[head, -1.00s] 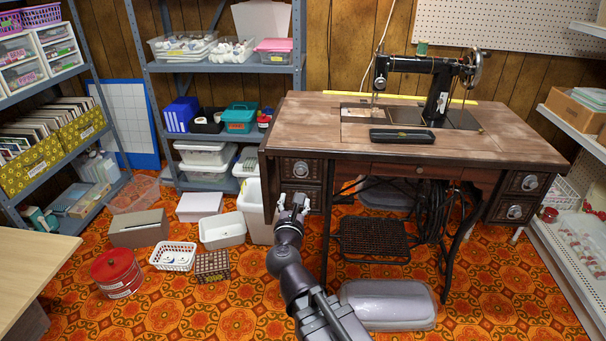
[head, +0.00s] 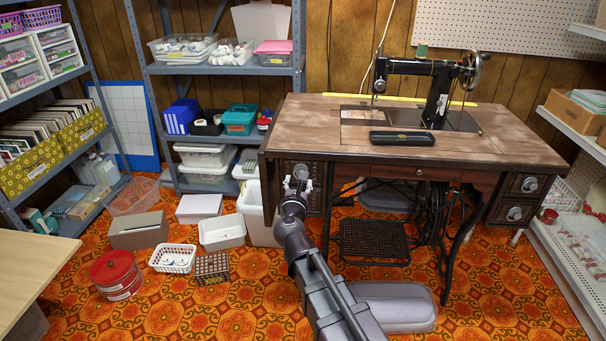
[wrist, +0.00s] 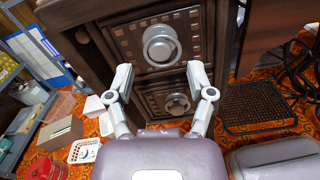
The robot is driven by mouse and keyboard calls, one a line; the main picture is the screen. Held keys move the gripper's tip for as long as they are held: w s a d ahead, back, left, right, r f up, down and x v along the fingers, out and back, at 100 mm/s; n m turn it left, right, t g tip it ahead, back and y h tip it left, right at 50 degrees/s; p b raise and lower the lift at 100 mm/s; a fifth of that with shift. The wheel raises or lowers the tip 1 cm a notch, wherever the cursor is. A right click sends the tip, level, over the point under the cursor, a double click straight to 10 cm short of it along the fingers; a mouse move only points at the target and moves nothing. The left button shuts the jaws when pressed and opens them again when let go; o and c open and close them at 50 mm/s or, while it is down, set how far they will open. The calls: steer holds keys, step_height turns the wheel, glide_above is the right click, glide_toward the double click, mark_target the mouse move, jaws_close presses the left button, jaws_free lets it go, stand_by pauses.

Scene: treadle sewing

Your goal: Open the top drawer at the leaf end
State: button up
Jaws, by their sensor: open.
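The sewing table (head: 290,125) has a stack of two dark carved drawers under its left end. In the wrist view the top drawer (wrist: 125,45) is closed, with a round silver ring knob (wrist: 161,46) on its front. The lower drawer (wrist: 150,100) is also closed, with a similar knob (wrist: 177,103). My gripper (wrist: 160,78) is open and empty, its fingers spread in front of the drawers, tips just below the top knob in the picture. In the head view my gripper (head: 297,181) covers much of this drawer stack. Contact with the knob cannot be seen.
The treadle (head: 372,240) and its ironwork stand right of the drawers. A grey lidded case (head: 400,308) lies on the floor beside my arm. White bins (head: 222,232) and a red tin (head: 116,274) stand to the left. The sewing machine (head: 430,85) is on top.

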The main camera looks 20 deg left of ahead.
steer(key=shift+x, duration=2.35)
